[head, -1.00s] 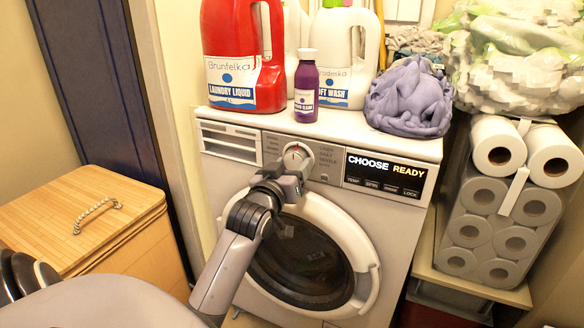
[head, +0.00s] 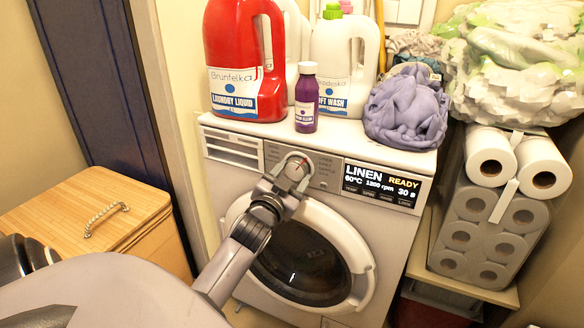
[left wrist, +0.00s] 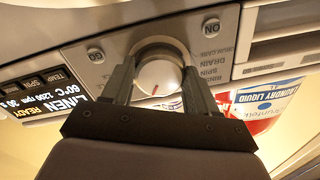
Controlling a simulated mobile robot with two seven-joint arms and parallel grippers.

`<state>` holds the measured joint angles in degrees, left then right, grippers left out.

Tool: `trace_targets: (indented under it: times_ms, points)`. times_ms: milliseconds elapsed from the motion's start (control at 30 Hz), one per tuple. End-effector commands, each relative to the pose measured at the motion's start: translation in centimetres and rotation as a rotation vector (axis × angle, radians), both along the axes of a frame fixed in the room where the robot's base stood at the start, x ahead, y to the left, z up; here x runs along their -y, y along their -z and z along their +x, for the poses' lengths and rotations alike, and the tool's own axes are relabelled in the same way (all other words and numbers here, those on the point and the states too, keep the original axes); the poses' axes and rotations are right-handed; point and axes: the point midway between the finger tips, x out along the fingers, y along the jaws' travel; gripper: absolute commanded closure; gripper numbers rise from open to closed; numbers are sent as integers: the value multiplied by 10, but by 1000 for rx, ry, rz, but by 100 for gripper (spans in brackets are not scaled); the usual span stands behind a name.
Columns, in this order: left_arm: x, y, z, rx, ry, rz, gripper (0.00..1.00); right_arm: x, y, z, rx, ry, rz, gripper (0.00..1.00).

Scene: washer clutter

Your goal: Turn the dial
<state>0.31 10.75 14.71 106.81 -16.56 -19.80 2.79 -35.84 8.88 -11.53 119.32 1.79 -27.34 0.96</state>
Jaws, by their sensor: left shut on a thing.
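The dial (head: 296,169) is a round white knob with a red mark on the washer's grey control panel. It also shows in the left wrist view (left wrist: 158,78), set in a silver ring. My left gripper (head: 290,178) is at the dial, with one finger on each side of it, shut on it. In the left wrist view the two fingers (left wrist: 158,84) flank the knob. The display (head: 382,186) reads LINEN, 60°C, 1200 rpm, 30 and READY. My right gripper is not in view.
On the washer top (head: 345,135) stand a red laundry jug (head: 232,60), a purple bottle (head: 306,100), a white jug (head: 340,60) and a purple cloth (head: 405,105). Paper rolls (head: 490,220) stand at right, a wooden box (head: 90,215) at left. The round door (head: 300,260) is closed below.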

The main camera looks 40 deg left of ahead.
Motion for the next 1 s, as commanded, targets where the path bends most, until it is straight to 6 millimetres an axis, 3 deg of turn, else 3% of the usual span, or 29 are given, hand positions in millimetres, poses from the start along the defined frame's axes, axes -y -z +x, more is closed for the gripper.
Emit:
trace_targets:
  times_ms: [200,500,1000]
  points:
    - [-1,-3,0,-64,0,196,72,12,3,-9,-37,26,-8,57]
    - [-2,-2,-1,-136,2,432,72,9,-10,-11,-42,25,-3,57]
    - [-2,-2,-1,-194,1,620,72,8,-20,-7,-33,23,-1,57]
